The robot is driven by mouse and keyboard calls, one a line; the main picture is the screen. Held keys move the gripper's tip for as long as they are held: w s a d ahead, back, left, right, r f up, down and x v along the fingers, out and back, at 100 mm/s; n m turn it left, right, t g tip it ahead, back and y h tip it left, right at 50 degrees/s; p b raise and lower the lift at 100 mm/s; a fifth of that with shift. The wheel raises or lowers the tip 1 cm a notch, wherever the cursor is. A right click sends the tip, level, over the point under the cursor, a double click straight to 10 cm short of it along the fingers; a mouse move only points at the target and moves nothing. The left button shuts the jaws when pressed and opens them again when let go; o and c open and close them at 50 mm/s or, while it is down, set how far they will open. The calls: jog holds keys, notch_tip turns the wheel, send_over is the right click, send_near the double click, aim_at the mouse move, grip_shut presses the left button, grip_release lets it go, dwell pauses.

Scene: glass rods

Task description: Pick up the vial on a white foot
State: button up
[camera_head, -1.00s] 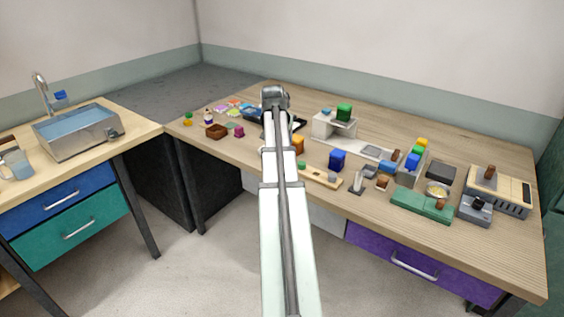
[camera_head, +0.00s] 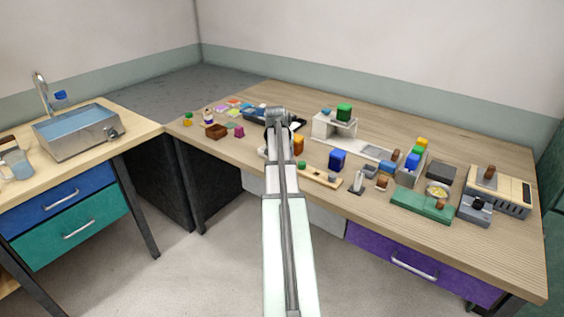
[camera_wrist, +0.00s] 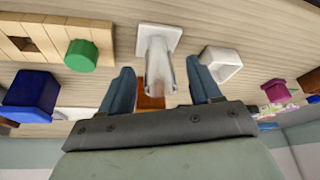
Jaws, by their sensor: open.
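The vial (camera_wrist: 160,68) is a clear glass tube on a square white foot (camera_wrist: 172,32), in the upper middle of the wrist view. My gripper (camera_wrist: 159,75) is open, with one blue-grey finger on each side of the vial's open end. Gaps show between the glass and both fingers in this view. How deep the vial sits between the fingers is hard to tell. In the head view my arm hides the vial and most of the gripper.
A white open box (camera_wrist: 222,62) stands close to the right finger in the wrist view. A wooden rack (camera_wrist: 45,35), a green cylinder (camera_wrist: 80,56) and a blue block (camera_wrist: 30,92) lie to the left. An orange block (camera_wrist: 150,102) shows behind the vial.

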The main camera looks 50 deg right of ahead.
jog(key=shift+w+d+f, duration=0.1)
jog(key=shift+d+f, duration=0.1)
jog(key=shift+f, duration=0.4)
jog(key=shift+c, duration=0.4)
jog(key=c, duration=1)
jog(key=shift+o, duration=0.2)
